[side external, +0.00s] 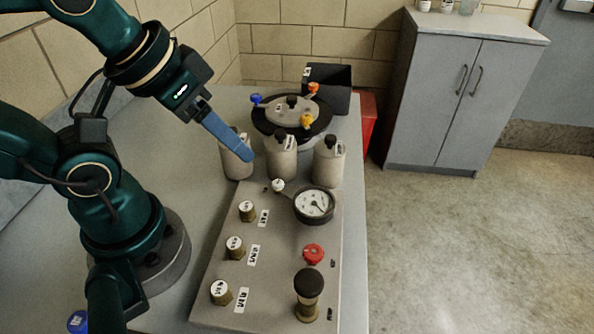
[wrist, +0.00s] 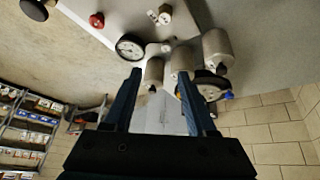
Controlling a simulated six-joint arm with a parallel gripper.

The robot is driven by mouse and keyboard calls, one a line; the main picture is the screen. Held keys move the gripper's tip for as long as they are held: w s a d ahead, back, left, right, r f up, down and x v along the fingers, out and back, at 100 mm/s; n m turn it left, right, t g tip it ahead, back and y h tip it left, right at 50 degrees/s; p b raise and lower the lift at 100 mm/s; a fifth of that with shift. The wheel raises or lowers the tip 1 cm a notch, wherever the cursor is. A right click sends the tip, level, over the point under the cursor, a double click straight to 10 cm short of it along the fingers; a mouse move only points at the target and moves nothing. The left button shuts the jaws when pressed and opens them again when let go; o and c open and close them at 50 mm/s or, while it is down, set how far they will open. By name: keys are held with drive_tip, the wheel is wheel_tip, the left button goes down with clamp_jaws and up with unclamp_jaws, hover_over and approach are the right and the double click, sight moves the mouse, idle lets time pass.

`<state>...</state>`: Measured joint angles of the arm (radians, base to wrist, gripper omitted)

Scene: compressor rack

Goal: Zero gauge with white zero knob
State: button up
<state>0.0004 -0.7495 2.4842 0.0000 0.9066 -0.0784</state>
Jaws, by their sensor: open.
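The round gauge (side external: 314,204) has a white dial and dark rim and stands at the far right of the grey panel. The small white zero knob (side external: 278,185) is on the panel just left of the gauge. My gripper (side external: 248,155) is open and empty, in front of the grey canisters in the side view and up-left of the knob, apart from it. In the wrist view the gauge (wrist: 130,47) is beyond the left fingertip of my gripper (wrist: 160,76). The white knob (wrist: 167,47) looks small there, between gauge and canisters.
Grey canisters (side external: 281,160) with black tops stand behind the panel (side external: 275,270). A round pot (side external: 292,110) with coloured knobs is behind them. Brass knobs (side external: 235,248), a red knob (side external: 313,254) and a black-topped post (side external: 307,290) stand on the panel.

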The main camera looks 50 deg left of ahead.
drive_tip(key=w+d+f+g, duration=0.1)
drive_tip(key=d+f, duration=0.1)
drive_tip(key=d, duration=0.2)
drive_tip(key=w+d+f+n+g, duration=0.1)
drive_tip(key=w+d+f+g, duration=0.1)
drive_tip(key=d, duration=0.2)
drive_tip(key=w+d+f+g, duration=0.2)
drive_tip(key=d, duration=0.2)
drive_tip(key=shift+d+f+n, duration=0.35)
drive_tip(key=shift+n, duration=0.05)
drive_tip(key=shift+s+d+f+g, duration=0.25)
drive_tip(key=shift+s+f+g, duration=0.1)
drive_tip(key=shift+f+g, duration=0.05)
